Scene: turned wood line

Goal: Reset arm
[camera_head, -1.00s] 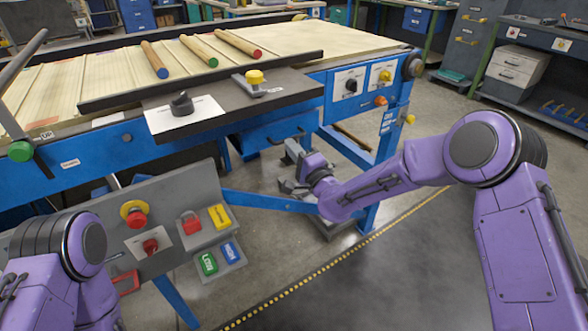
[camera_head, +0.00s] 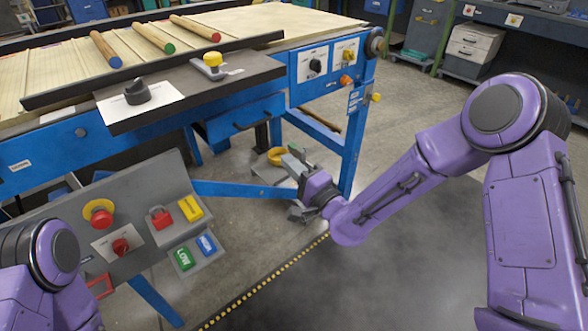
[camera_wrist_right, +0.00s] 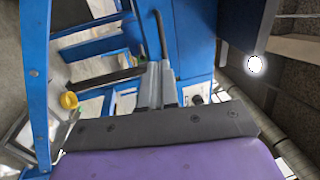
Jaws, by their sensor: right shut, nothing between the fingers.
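My right gripper (camera_head: 290,185) is in front of the blue workbench frame (camera_head: 232,190), below the table top and near the drawer. It is shut and empty. In the right wrist view its grey fingers (camera_wrist_right: 157,85) are together, with blue frame parts behind them. My left arm shows at the lower left of the head view, but its gripper is out of the picture.
Three wooden rods (camera_head: 155,38) with coloured ends lie on the table top. A black knob (camera_head: 137,92) and a yellow knob (camera_head: 212,59) sit on the dark front ledge. The grey control panel (camera_head: 150,195) carries a red button (camera_head: 98,214). Open floor (camera_head: 420,240) lies to the right.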

